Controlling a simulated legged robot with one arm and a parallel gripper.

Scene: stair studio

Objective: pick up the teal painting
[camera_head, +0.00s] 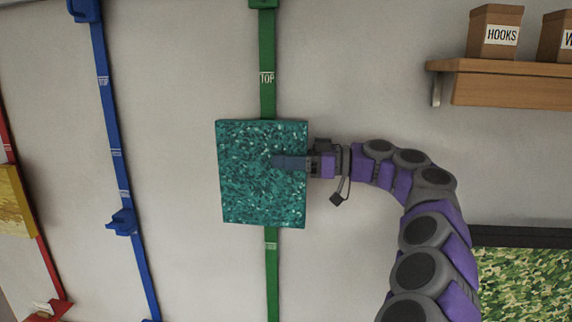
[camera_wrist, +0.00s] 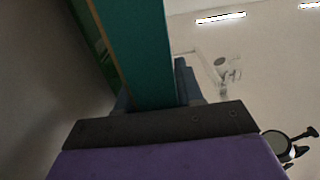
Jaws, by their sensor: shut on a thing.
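The teal painting (camera_head: 255,195) is a square speckled panel in front of the green strip on the wall in the head view. My gripper (camera_head: 290,162) reaches it from the right and is shut on its right edge, with one finger across its front face. In the wrist view the painting's teal edge (camera_wrist: 142,50) rises between the fingers of my gripper (camera_wrist: 150,100). The back of the painting and whatever holds it there are hidden in the head view.
The green strip (camera_head: 267,60) marked TOP runs above and below the painting. A blue strip (camera_head: 112,150) with hooks is to the left, and a yellow painting (camera_head: 14,205) on a red strip is farther left. A wooden shelf (camera_head: 510,85) with boxes is upper right. A green patterned panel (camera_head: 525,285) is lower right.

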